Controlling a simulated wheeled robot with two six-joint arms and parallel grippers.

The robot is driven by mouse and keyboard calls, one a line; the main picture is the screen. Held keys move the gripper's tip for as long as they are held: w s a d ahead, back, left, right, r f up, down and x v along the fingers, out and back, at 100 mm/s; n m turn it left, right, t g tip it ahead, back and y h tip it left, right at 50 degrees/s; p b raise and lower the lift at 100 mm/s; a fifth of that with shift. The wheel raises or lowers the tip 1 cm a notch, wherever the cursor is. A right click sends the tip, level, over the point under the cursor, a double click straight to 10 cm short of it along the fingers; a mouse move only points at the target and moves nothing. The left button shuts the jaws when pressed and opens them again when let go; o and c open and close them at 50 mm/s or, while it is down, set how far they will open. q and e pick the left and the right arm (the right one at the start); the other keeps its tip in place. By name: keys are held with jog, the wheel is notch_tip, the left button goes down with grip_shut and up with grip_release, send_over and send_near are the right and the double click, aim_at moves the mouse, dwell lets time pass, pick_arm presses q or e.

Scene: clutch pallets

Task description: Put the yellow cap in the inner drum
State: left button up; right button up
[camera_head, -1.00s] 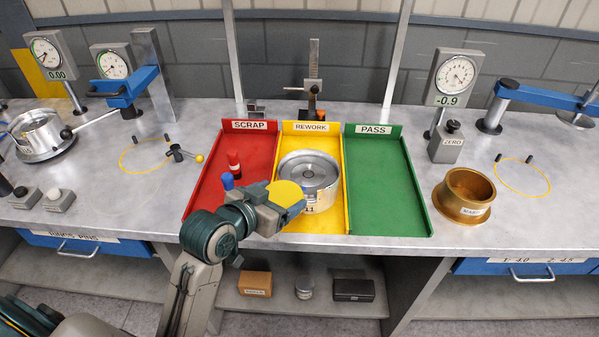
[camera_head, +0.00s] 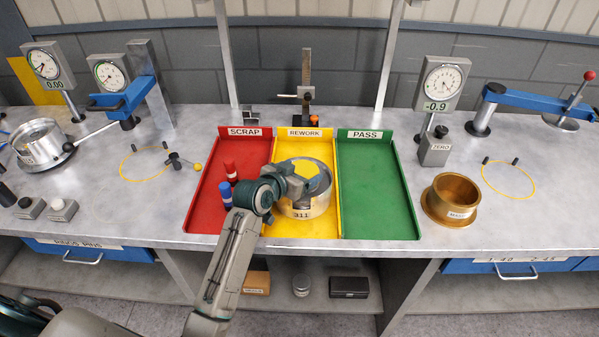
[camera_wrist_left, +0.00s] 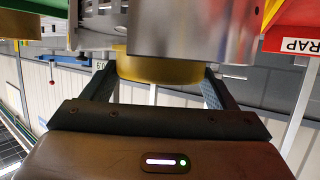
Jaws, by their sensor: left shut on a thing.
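The yellow cap (camera_head: 319,181) is held by my left gripper (camera_head: 306,185) over the metal drum (camera_head: 322,207) marked 311, which stands in the yellow REWORK tray. The cap and gripper cover much of the drum's opening, so its inner part is mostly hidden. I cannot tell whether the cap touches the drum. In the left wrist view the yellow cap (camera_wrist_left: 158,69) sits between the two fingers, with a shiny metal drum wall (camera_wrist_left: 190,35) partly in front of it. My right gripper is not in view.
The red SCRAP tray (camera_head: 208,205) on the left holds red and blue pegs (camera_head: 226,193). The green PASS tray (camera_head: 375,195) on the right is empty. A brass ring (camera_head: 453,197) stands further right. A height gauge (camera_head: 306,90) stands behind the trays.

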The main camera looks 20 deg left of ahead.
pick_arm(q)
jog(key=shift+f, duration=0.7)
jog(key=o, duration=0.9)
jog(key=shift+s, duration=0.1)
jog(key=shift+s+a+r, duration=0.15)
jog(key=shift+s+a, duration=0.05)
jog(key=shift+s, duration=0.35)
jog(key=b+v, duration=0.2)
jog(key=v, duration=0.8)
jog(key=shift+s+a+r+b, duration=0.1)
jog(key=shift+s+r+b, duration=0.2)
jog(key=shift+b, duration=0.05)
